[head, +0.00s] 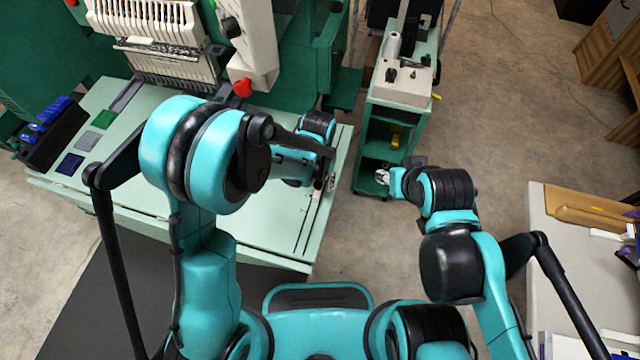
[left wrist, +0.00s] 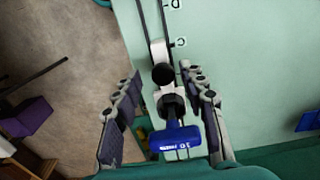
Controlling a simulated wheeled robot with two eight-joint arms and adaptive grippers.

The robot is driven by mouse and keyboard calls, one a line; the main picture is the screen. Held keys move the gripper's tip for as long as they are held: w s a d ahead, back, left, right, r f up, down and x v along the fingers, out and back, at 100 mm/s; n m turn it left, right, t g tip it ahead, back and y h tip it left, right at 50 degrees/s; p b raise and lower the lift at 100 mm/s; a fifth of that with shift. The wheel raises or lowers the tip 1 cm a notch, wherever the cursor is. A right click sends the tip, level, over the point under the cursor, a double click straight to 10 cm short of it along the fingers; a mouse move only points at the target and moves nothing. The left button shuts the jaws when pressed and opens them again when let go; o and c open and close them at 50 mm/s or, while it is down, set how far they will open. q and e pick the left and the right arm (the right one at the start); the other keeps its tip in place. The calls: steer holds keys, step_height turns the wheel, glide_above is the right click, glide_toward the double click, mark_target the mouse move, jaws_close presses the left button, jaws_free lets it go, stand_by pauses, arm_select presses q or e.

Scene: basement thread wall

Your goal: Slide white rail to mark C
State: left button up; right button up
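The white rail (left wrist: 158,52) shows in the left wrist view as a narrow white strip with a round black knob (left wrist: 163,74). It lies along a dark slot (left wrist: 146,18) in the pale green table. Printed marks stand beside the slot: one like C (left wrist: 180,42) near the rail's end and one like D (left wrist: 176,4) farther up. My left gripper (left wrist: 161,112) is open, its fingers apart on either side of the knob and a blue labelled piece (left wrist: 176,140). In the head view my left gripper (head: 326,172) is over the table's right edge and hides the rail. My right gripper (head: 383,178) is away from the table; its fingers are too small to read.
The green embroidery machine table (head: 250,225) carries small coloured squares and a dark bin (head: 50,130) at left. A green cart (head: 404,105) stands behind my right gripper. A grey table (head: 570,280) is at far right. Bare floor lies between.

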arm_select(q)
steer(key=shift+a+r+p, duration=0.1)
steer(key=shift+r+p, duration=1.9)
steer(key=shift+r, duration=1.05)
steer(key=s+a+r+n+t+b, duration=0.1)
steer(key=s+a+r+n+t, duration=0.15)
steer(key=a+r, duration=0.85)
steer(key=s+a+r+n+t+b, duration=0.1)
steer(key=s+a+r+t, duration=0.3)
steer(key=s+a, duration=0.3)
steer(key=shift+s+a+r+t, duration=0.3)
steer(key=shift+a+r+t, duration=0.05)
steer(key=shift+a, duration=0.3)
steer(key=shift+w, duration=0.2)
